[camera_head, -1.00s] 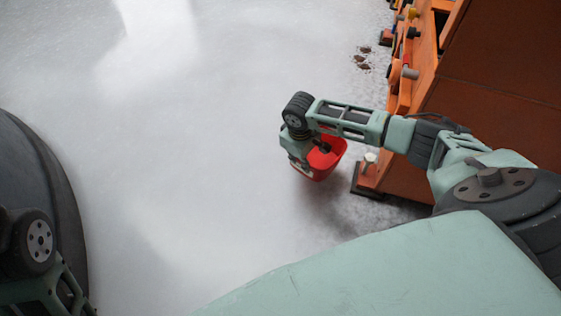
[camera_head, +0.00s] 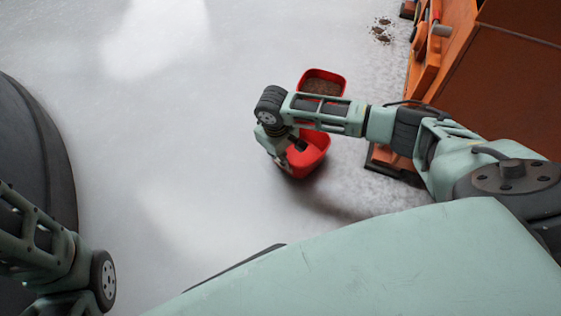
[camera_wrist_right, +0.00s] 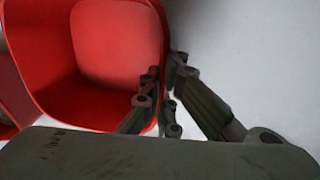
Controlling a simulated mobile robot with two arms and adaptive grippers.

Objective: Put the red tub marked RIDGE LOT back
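A red tub (camera_head: 315,148) hangs at my right gripper (camera_wrist_right: 165,98), partly hidden under my right wrist in the head view. In the right wrist view the same tub (camera_wrist_right: 120,45) looks empty inside, and the gripper's fingers are closed on its wall, one inside and one outside. A second red tub (camera_head: 322,74) with brown, grainy contents shows just behind my right forearm, partly covered by it. I can read no marking on either tub. My left gripper is not in view; only part of the left arm shows at the lower left.
An orange machine (camera_head: 500,70) stands at the upper right, its lower edge near my right forearm. Brown crumbs (camera_head: 381,32) lie on the pale, snowy ground (camera_head: 170,130). The ground at left and centre is clear. A dark rounded shape (camera_head: 35,150) is at the left edge.

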